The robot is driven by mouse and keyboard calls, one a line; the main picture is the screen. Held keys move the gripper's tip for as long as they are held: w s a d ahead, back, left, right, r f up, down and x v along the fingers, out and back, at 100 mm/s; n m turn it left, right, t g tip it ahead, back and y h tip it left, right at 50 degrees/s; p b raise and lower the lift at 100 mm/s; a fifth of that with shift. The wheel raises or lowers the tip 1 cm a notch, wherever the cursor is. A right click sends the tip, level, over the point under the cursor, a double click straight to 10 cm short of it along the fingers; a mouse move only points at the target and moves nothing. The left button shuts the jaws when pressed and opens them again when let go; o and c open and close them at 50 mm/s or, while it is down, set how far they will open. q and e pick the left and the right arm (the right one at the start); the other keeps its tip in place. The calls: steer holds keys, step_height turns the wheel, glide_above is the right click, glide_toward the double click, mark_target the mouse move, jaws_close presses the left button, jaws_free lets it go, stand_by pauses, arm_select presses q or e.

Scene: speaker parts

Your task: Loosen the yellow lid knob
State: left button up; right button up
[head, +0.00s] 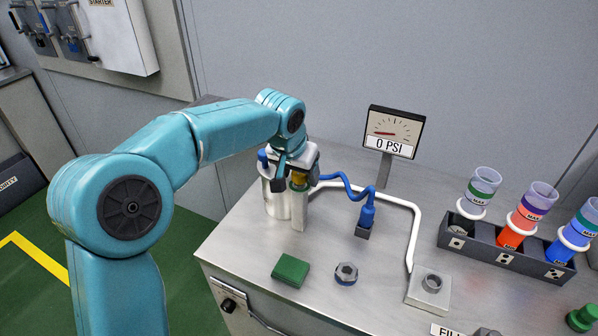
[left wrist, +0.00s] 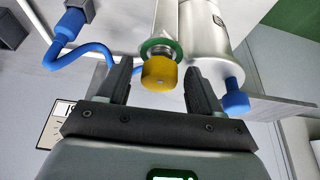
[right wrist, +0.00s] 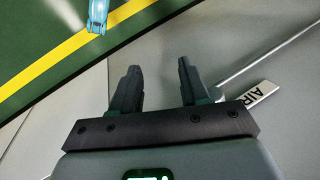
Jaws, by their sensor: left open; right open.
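In the head view the yellow knob (head: 299,178) is partly hidden by my left gripper. My left gripper (head: 297,174) is open above it, and in the left wrist view the two fingers (left wrist: 160,88) stand on either side of the knob with gaps showing. My right gripper (right wrist: 158,78) is open and empty, out of the head view.
A blue hose (head: 343,182) leads to a blue fitting (head: 367,212). A gauge reading 0 PSI (head: 393,133) stands behind. A rack (head: 480,244) of coloured cups is at right.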

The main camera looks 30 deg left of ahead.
arm_select(q)
steer(key=shift+w, duration=0.15)
steer(key=shift+f, duration=0.1)
steer(key=c, duration=1.1)
steer(key=shift+o, duration=0.2)
steer(key=shift+n, duration=0.4)
